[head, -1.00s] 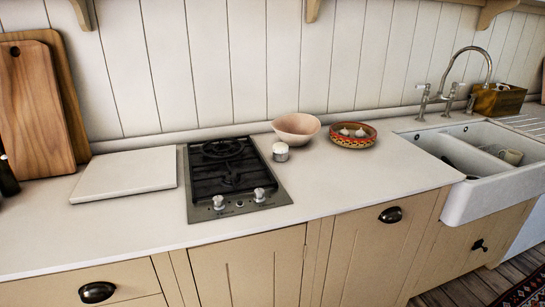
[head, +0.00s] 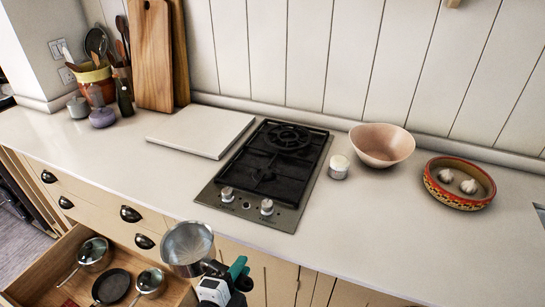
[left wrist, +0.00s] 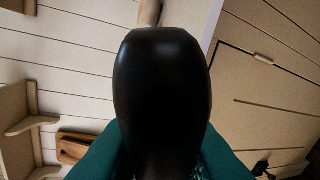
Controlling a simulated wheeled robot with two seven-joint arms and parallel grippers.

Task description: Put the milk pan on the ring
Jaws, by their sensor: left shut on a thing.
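The milk pan (head: 188,243) is a small silver pan, upright, its open top facing me, at the lower middle of the head view. My left gripper (head: 237,270), with green fingers, is shut on its handle, in front of the counter edge. In the left wrist view the black pan handle (left wrist: 160,90) fills the middle between the green fingers; the pan's bowl is hidden there. The hob (head: 243,205) is set in the counter beyond the pan, to the right. It has a back ring (head: 288,137) and a front ring (head: 262,178), both bare. My right gripper is not in view.
An open drawer (head: 55,255) with several pans is at lower left. A white board (head: 200,134) lies left of the hob. A small white-topped jar (head: 339,167), a pink bowl (head: 382,145) and a patterned dish with garlic (head: 459,183) stand to the right.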

